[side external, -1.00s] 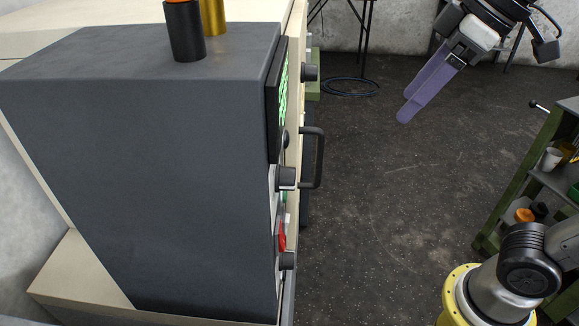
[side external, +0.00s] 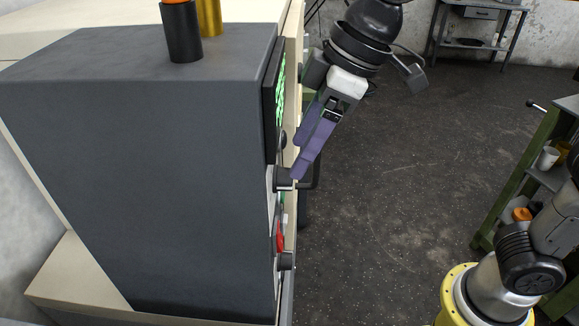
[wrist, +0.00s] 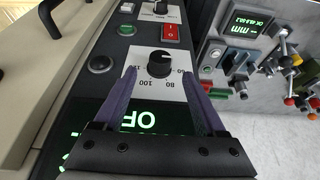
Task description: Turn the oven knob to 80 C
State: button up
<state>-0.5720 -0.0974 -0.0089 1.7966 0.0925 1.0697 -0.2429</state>
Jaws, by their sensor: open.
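The oven knob (wrist: 160,66) is round and black, on a white dial plate (wrist: 164,90) with printed numbers, 80 and 100 among them. Its setting is too small to tell. In the side external view the knob (side external: 283,180) sticks out from the front of the dark control box (side external: 150,170). My gripper (wrist: 159,74) is open, with one purple finger on each side of the knob in the wrist view. In the side external view my gripper (side external: 298,158) is at the panel, its lower fingertip close to the knob; I cannot tell whether they touch.
A second knob (side external: 287,261) and a red switch (wrist: 170,32) are on the same panel. A green display (side external: 280,90) is above the knob. A dark door handle (side external: 316,172) is just behind my fingers. A green shelf (side external: 510,180) stands at the right; the floor between is clear.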

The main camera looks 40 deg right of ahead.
aim_at(283, 179)
jog(key=shift+x, duration=2.55)
grip_shut()
